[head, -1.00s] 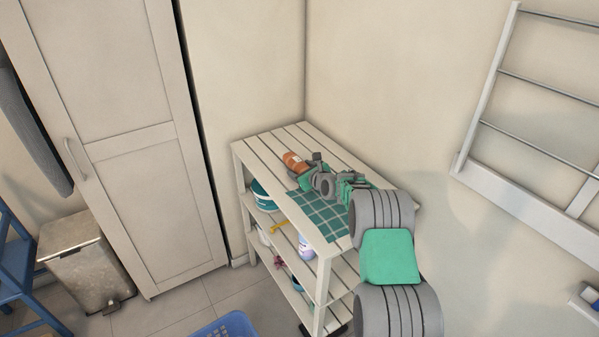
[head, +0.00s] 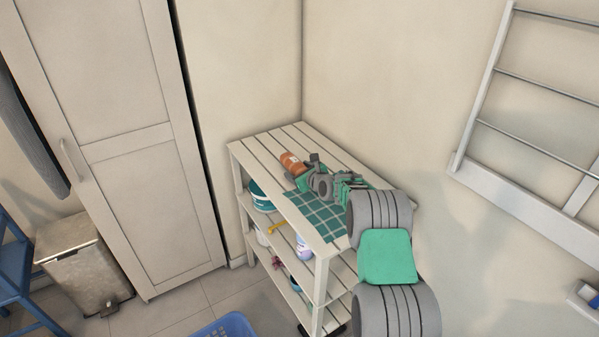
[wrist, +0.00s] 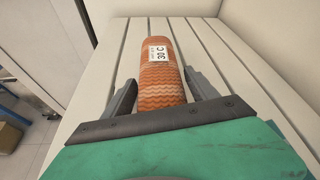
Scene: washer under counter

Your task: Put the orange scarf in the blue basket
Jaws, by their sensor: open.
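The orange scarf (wrist: 162,75) is a rolled, patterned bundle with a white "30 C" label. It lies on the slatted top of the shelf unit; its end also shows in the head view (head: 292,162). My gripper (wrist: 158,92) is open, with one finger on each side of the scarf's near part. I cannot tell whether the fingers touch it. In the head view my gripper (head: 303,174) is low over the shelf top, and my arm hides part of the scarf. The blue basket (head: 226,327) is on the floor at the bottom edge, only partly in view.
The white slatted shelf unit (head: 265,141) has a green checked cloth (head: 316,216) on top and tubs and small items on lower shelves. A tall cabinet (head: 128,170), metal bin (head: 80,265) and blue chair (head: 12,260) stand left. A wall rack (head: 540,100) hangs right.

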